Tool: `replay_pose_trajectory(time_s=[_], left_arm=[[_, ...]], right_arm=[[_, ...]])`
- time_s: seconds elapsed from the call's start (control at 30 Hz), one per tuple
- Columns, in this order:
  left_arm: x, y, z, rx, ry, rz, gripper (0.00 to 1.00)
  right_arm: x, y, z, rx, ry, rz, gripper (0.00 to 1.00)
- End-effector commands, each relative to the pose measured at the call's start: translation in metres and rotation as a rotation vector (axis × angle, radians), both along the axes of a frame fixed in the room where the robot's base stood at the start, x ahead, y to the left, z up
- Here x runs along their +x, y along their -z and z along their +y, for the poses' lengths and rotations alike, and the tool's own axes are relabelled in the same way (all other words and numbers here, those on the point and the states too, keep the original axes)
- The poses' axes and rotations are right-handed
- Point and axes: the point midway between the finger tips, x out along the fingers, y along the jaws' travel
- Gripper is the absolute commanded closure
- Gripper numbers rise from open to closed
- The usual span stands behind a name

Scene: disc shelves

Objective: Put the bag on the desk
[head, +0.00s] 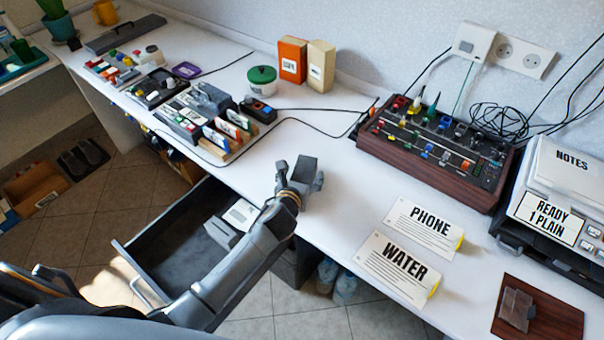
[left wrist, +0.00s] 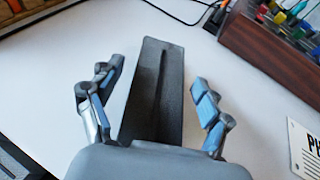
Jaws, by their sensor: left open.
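A dark grey, flat, long piece that looks like the bag (left wrist: 153,85) lies between my left fingers in the left wrist view, with a seam down its middle. In the head view its upper part (head: 304,167) shows at the gripper, over the white desk (head: 345,210). My left gripper (head: 300,180) is open, with one finger on each side of the bag. In the left wrist view gaps show between the bag and both fingers (left wrist: 153,100). The bag's near end is hidden by the gripper's palm. I cannot tell whether it rests fully on the desk. My right gripper is not in view.
An open drawer (head: 185,237) with a box inside is below my left arm. A wood-sided control box (head: 435,150) and cables are behind. The desk between the gripper and the cards is clear.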

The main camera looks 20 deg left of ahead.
Motion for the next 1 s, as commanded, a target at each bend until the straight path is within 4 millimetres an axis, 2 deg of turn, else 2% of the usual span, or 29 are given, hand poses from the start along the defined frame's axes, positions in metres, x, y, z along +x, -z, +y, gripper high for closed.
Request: replay_pose_trajectory(time_s=[0.17,0.27,0.5,0.7,1.0], left_arm=[[-0.006,-0.005,0.000,0.002,0.001,0.001,0.21],[-0.021,-0.012,-0.001,0.001,0.002,0.001,0.21],[-0.070,-0.031,-0.003,0.001,0.002,0.001,0.21],[-0.099,-0.044,-0.004,0.000,0.001,0.000,0.21],[-0.111,-0.049,-0.004,0.001,-0.001,-0.001,0.21]], right_arm=[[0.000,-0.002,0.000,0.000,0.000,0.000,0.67],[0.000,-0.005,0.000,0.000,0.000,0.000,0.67],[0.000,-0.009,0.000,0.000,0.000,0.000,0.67],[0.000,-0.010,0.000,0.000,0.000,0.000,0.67],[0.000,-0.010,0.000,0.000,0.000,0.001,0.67]])
